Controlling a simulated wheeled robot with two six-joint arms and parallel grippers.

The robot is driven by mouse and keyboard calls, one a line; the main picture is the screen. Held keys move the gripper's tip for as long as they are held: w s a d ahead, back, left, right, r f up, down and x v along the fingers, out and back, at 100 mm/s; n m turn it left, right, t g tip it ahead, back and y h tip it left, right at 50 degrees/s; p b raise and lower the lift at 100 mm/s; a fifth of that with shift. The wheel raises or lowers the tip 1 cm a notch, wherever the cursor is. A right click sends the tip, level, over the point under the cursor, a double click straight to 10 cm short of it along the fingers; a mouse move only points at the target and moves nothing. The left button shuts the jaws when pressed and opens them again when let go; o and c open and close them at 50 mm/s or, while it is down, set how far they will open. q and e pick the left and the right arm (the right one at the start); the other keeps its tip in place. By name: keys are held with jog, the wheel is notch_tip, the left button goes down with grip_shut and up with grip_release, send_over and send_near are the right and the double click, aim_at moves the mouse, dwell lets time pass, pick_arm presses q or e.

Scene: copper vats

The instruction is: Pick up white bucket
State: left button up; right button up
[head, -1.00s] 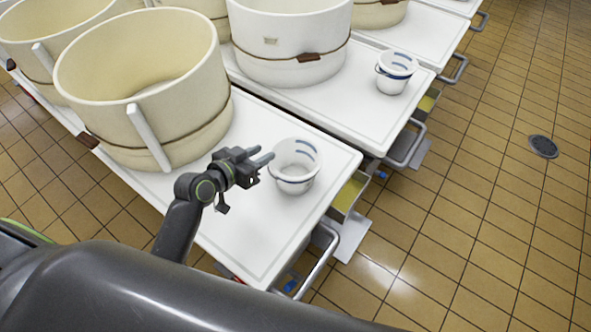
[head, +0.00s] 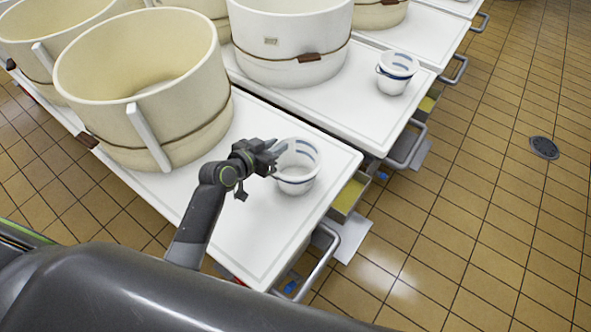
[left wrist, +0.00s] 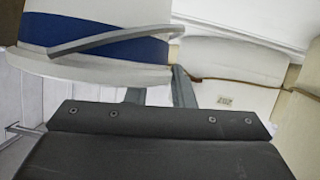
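The white bucket (head: 297,178) stands upright on the near white table. It has blue stripes inside and a blue band outside. My left gripper (head: 276,158) is at the bucket's left rim in the head view, fingers pointing toward it. In the left wrist view, which looks upside down, the bucket (left wrist: 95,50) fills the upper left with its blue band and grey handle. The two fingers (left wrist: 160,90) show apart there, one partly hidden behind the bucket's rim and one beside its right edge. Contact cannot be told. My right gripper is not in view.
A large cream vat (head: 140,90) stands left of the bucket on the same table (head: 262,235). A second white bucket (head: 394,75) and a white vat (head: 290,45) stand on the table behind. A metal handle (head: 318,262) juts from the near table's right end.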

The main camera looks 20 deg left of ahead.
pick_arm(q)
grip_shut()
